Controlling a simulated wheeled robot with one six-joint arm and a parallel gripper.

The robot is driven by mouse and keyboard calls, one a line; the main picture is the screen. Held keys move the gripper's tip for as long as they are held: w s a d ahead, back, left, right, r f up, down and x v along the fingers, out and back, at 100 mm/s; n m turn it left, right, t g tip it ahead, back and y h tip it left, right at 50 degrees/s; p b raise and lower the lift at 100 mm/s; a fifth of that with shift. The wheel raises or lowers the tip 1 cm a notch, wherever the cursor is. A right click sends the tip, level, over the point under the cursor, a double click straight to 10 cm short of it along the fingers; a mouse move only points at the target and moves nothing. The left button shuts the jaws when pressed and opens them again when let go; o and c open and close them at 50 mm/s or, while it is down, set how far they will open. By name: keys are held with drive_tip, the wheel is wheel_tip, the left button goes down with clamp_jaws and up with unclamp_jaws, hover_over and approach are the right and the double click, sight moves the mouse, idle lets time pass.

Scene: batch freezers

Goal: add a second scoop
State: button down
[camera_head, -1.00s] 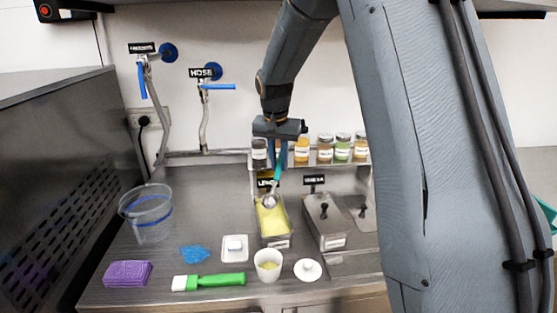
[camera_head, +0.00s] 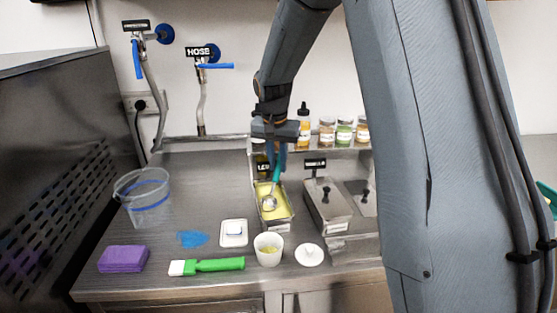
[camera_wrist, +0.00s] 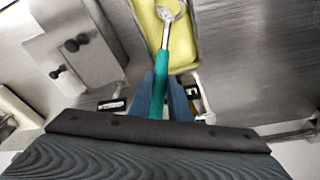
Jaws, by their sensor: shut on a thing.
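My gripper (camera_head: 277,160) is shut on the teal handle of a scoop (camera_head: 275,180), pointing down over an open pan of yellow ice cream (camera_head: 288,213). The scoop's metal head (camera_wrist: 172,8) is at the yellow surface; I cannot tell how deep it sits. In the wrist view the teal handle (camera_wrist: 181,45) runs between the fingers (camera_wrist: 167,98). A white cup (camera_head: 268,252) stands in front of the pan with some yellow ice cream inside. A white lid (camera_head: 309,255) lies to the right of the cup.
Lidded steel pans (camera_head: 327,205) stand right of the open pan. Jars (camera_head: 344,133) line the shelf behind. A clear bucket (camera_head: 147,205), purple sponge (camera_head: 122,259), blue cloth (camera_head: 192,239), white dish (camera_head: 234,233) and green-handled brush (camera_head: 212,266) occupy the counter's left and front.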

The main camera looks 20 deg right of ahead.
sight(275, 178)
drive_tip(key=shift+s+a, duration=0.6)
drive_tip(key=shift+s, duration=0.35)
drive_tip(key=shift+s+a, duration=0.6)
drive_tip(key=shift+s, duration=0.35)
drive_tip(key=shift+w+d+f+g+y+p, duration=0.15)
drive_tip(key=shift+w+d+g+y+p, duration=0.25)
drive_tip(key=shift+p, duration=0.75)
drive_tip(key=shift+w+d+r+p, duration=0.1)
drive_tip(key=shift+w+r+p, duration=0.1)
drive_tip(key=shift+r+p, duration=0.35)
drive_tip(key=shift+w+d+r+p, duration=0.1)
drive_tip(key=shift+w+r+p, duration=0.15)
drive_tip(key=shift+r, duration=0.55)
drive_tip(key=shift+w+d+r+p, duration=0.15)
drive_tip(key=shift+r+p, duration=0.25)
drive_tip(key=shift+r, duration=0.25)
drive_tip(key=shift+w+d+f+g+y+p, duration=0.1)
drive_tip(key=shift+w+d+g+y+p, duration=0.2)
drive_tip(key=shift+w+g+p, duration=0.25)
drive_tip(key=shift+w+d+g+y+p, duration=0.3)
drive_tip(key=shift+w+g+p, duration=0.15)
drive_tip(key=shift+w+g, duration=0.1)
drive_tip(key=shift+w+d+g+y, duration=0.3)
drive_tip(key=shift+w+g+y, duration=0.1)
drive_tip(key=shift+g, duration=0.2)
